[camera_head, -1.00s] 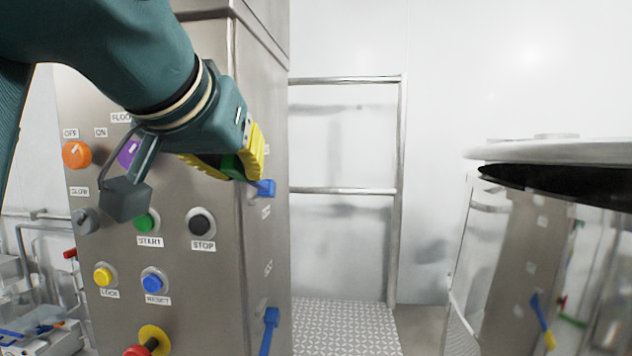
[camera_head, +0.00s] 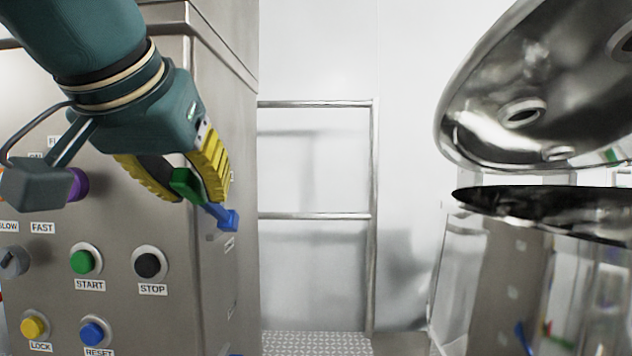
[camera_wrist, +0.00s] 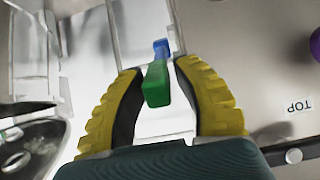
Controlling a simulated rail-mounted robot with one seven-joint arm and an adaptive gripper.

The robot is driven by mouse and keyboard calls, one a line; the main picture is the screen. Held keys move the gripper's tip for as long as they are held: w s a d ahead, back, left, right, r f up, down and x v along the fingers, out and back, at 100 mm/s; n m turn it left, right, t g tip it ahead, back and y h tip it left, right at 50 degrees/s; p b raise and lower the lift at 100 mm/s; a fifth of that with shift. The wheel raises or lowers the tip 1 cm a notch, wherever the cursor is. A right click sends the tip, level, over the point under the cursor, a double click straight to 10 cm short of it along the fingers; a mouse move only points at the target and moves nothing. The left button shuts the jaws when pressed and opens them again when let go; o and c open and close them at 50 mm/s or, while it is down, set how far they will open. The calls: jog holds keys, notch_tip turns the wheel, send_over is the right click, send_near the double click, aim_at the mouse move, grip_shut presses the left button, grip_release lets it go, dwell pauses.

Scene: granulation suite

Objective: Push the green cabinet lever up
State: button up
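The green lever (camera_head: 184,183) shows between the yellow fingers of my gripper (camera_head: 198,194), near the cabinet's (camera_head: 215,130) right-hand edge. In the wrist view the green lever (camera_wrist: 157,84) is a green block between the two fingers, with visible gaps, so my gripper (camera_wrist: 158,70) looks open around it. A blue lever (camera_head: 228,219) sticks out just beyond the fingertips; it also shows behind the green one in the wrist view (camera_wrist: 161,48). The green lever's mount is hidden, and I cannot tell whether a finger touches it.
The cabinet front carries a green START button (camera_head: 83,262), a black STOP button (camera_head: 149,264) and other controls. A metal rail frame (camera_head: 315,216) stands behind. A shiny vessel (camera_head: 475,270) is at the right, its lid (camera_head: 480,135) raised and tilted above it. Between cabinet and vessel there is open floor.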

jog(key=shift+o, duration=1.1)
jog(key=shift+r, duration=0.1)
jog(key=shift+s+r, duration=0.1)
jog(key=shift+s, duration=0.1)
jog(key=v, duration=0.2)
jog(key=shift+s+r, duration=0.25)
jog(key=shift+r, duration=0.05)
jog(key=s, duration=1.2)
jog(key=shift+d+f, duration=0.15)
jog(key=shift+d, duration=0.05)
dwell(1.0)
